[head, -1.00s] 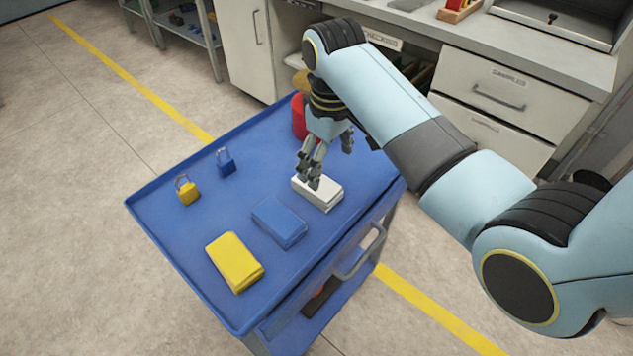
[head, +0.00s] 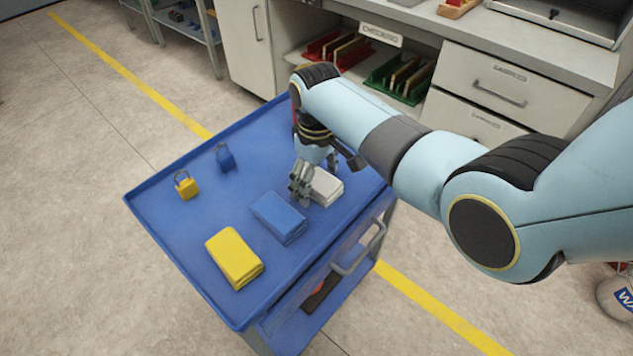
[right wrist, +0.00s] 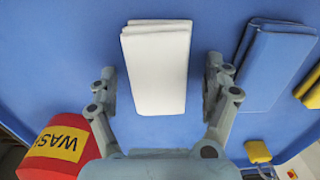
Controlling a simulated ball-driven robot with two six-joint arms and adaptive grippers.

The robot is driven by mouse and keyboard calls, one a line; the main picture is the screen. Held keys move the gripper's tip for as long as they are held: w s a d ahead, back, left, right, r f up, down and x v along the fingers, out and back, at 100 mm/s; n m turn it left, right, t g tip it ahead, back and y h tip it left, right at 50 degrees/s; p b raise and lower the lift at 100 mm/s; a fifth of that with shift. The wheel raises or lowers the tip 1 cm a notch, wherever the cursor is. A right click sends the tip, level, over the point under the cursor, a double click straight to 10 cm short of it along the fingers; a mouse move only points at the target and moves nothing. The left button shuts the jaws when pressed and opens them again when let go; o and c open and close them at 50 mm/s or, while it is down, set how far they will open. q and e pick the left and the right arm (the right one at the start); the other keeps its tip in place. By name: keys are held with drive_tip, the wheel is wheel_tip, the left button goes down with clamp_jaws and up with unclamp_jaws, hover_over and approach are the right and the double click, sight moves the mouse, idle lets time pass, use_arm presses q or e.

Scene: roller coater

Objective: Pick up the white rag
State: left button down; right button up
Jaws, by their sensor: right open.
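The white rag (head: 328,187) is a folded pad lying on the blue cart top, near its right side. It also shows in the right wrist view (right wrist: 157,70), upright in the picture between my fingers. My right gripper (head: 302,190) is open and low over the cart. In the right wrist view its two fingertips (right wrist: 162,78) stand apart on the left and right of the rag, with a gap on each side. In the head view, the fingers and wrist hide the rag's left part. My left gripper is not in view.
A blue folded rag (head: 278,218) lies beside the white one, with a yellow folded rag (head: 234,258) beyond it. A yellow padlock (head: 187,187) and a blue padlock (head: 225,157) stand on the cart top (head: 165,215). A red labelled object (right wrist: 58,145) is close to my gripper.

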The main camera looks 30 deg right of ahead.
sight(317, 179)
drive_tip(key=c, duration=1.3)
drive_tip(key=shift+o, duration=0.2)
wheel_tip(317, 179, up, 10)
drive_tip(key=shift+f+p, duration=0.1)
drive_tip(key=shift+p, duration=0.45)
drive_tip(key=o, duration=0.6)
drive_tip(key=c, duration=0.5)
